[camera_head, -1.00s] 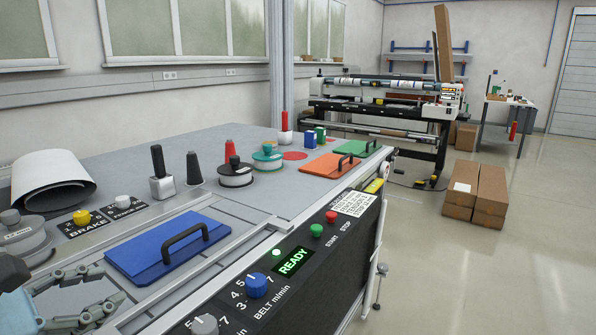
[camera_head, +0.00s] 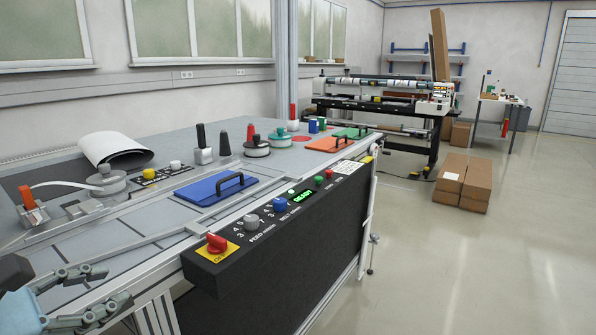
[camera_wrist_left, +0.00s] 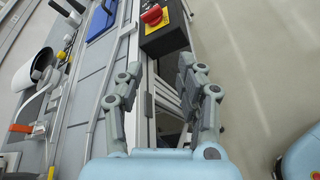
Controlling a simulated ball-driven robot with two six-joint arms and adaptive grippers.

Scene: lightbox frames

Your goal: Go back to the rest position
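My left gripper (camera_head: 103,293) shows at the lower left of the head view, beside the front edge of the machine table. In the left wrist view my left gripper (camera_wrist_left: 160,88) has its two fingers wide apart, with nothing between them except the table's frame further off. It is open and empty. My right gripper is not in the head view. A rounded light blue part at the right edge of the wrist view is cut off, and I cannot tell what it is.
The machine table (camera_head: 95,240) carries a blue lid (camera_head: 205,190) with a black handle and an orange lid (camera_head: 325,146). A control panel (camera_head: 290,240) with a red knob (camera_head: 217,243) juts out in front. Cardboard boxes (camera_head: 476,187) stand on the floor. The floor (camera_head: 440,270) at right is clear.

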